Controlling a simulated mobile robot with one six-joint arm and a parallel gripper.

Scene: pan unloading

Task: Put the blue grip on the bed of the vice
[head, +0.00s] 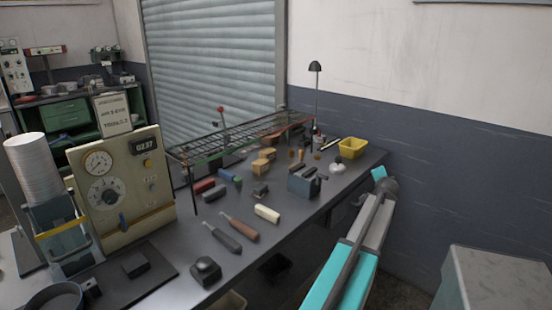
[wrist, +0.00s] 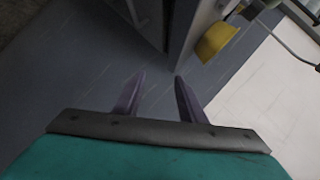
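The blue grip (head: 226,175) appears as a small blue piece with a green end, lying on the bench under the left part of the wire rack. It is small and its shape is hard to make out. The vice (head: 303,183) is a blue-grey block near the bench's front edge, right of the grip. Its bed is hard to make out from here. My gripper (wrist: 154,82) is open and empty in the wrist view, its two dark fingers apart over the floor beside the bench. Neither grip nor vice can be made out in the wrist view.
A wire rack (head: 240,137) stands over the bench's back. A cream block (head: 267,213), a brown-handled tool (head: 242,229) and a dark-handled tool (head: 225,238) lie in front. A yellow basket (head: 353,149) sits at the right end; it also shows in the wrist view (wrist: 215,41).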

